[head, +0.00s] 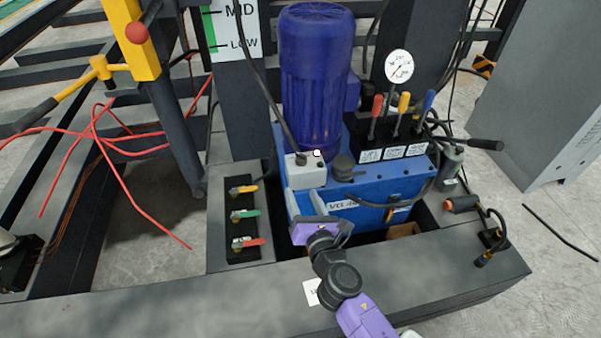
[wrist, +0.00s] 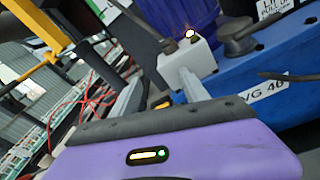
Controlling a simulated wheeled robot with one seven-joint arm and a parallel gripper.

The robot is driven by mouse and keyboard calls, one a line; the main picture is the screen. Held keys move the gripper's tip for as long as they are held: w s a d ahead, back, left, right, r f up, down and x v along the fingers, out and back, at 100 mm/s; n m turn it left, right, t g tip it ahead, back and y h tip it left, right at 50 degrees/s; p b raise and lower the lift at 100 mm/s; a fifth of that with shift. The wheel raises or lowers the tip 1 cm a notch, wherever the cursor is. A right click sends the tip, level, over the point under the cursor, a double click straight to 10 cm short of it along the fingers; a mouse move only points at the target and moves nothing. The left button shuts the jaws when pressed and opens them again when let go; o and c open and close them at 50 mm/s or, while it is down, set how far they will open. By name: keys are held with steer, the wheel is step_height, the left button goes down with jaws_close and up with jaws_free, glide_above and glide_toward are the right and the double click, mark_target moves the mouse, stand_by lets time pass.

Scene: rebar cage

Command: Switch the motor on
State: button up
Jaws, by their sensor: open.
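The motor (head: 317,85) is a tall dark-blue ribbed cylinder standing on the blue power unit tank (head: 345,205). A small light-grey switch box (head: 306,172) sits at the motor's foot, on the tank's near left corner; it also shows in the wrist view (wrist: 186,64). A small round part (head: 317,153) on its top glows in the wrist view (wrist: 190,34). My gripper (head: 304,197) is open just in front of and below the box. In the wrist view my gripper (wrist: 160,82) has its right finger overlapping the box's near face; I cannot tell whether they touch.
Red, yellow and blue levers (head: 402,110) and a pressure gauge (head: 399,66) stand at the right. Coloured valve handles (head: 244,214) are at the left. Cables loop around the motor. A dark frame beam (head: 200,305) runs in front.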

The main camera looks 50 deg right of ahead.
mark_target(302, 162)
steer(key=w+d+n, duration=0.1)
steer(key=w+d+n+h+b, duration=0.1)
steer(key=d, duration=0.1)
steer(key=w+d+n, duration=0.1)
steer(key=w+d, duration=0.1)
steer(key=shift+d+r+h, duration=0.2)
steer(key=shift+r+h, duration=0.1)
steer(key=shift+h, duration=0.1)
steer(key=b+x, duration=0.1)
steer(key=x, duration=0.6)
steer(key=shift+w+d, duration=0.1)
steer(key=shift+d, duration=0.05)
jaws_close()
